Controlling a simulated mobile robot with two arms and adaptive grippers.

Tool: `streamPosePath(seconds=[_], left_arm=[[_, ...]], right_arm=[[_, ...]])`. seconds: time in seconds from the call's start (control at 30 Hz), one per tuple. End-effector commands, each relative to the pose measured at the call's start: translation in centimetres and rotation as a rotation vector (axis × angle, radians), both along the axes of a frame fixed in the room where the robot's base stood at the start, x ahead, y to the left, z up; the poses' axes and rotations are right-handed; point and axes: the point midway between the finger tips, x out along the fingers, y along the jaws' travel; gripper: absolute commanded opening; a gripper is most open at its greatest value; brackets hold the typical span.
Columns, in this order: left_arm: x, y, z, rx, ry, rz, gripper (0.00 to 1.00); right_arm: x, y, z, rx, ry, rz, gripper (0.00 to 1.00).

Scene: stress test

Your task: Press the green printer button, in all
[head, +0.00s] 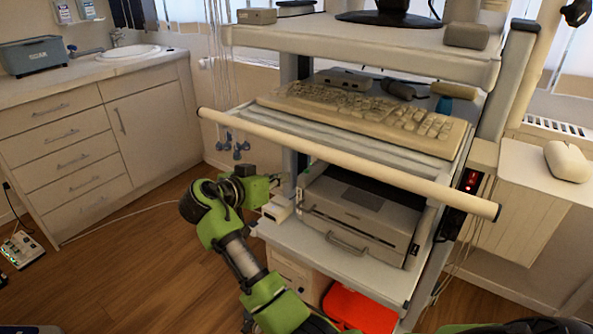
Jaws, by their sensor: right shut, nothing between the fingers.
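The printer (345,222), a pale box with a dark top panel and a front handle, sits on the cart's middle shelf. I cannot clearly make out its green button. My right gripper (277,184) is shut and empty, just left of the printer's front left corner, with its fingers pointing right. A gap seems to remain between the fingertips and the printer, but contact is hard to judge. My left gripper is not in view.
A white push bar (345,163) crosses above the printer, with a keyboard (365,117) on the shelf behind it. A small pale box (277,210) sits beside the printer. A red bin (358,310) is below. Wooden floor at left is mostly clear.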

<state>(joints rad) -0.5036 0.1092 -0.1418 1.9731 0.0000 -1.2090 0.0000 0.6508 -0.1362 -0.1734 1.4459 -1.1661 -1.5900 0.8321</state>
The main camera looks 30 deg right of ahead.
Motion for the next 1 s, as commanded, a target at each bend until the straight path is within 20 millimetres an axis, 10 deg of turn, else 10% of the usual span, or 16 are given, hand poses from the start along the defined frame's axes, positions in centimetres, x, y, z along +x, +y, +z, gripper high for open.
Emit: streamPosePath(seconds=[0.27, 0.67, 1.0], left_arm=[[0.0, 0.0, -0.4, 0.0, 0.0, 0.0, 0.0], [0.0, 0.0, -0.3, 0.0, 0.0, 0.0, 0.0], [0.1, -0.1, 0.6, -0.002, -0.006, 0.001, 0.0]], right_arm=[[0.4, 0.0, 4.6, -0.037, -0.105, -0.075, 0.0], [0.6, -0.5, 4.5, -0.036, -0.103, -0.076, 0.0], [2.7, -6.0, 2.8, -0.039, -0.103, -0.078, 0.0]])
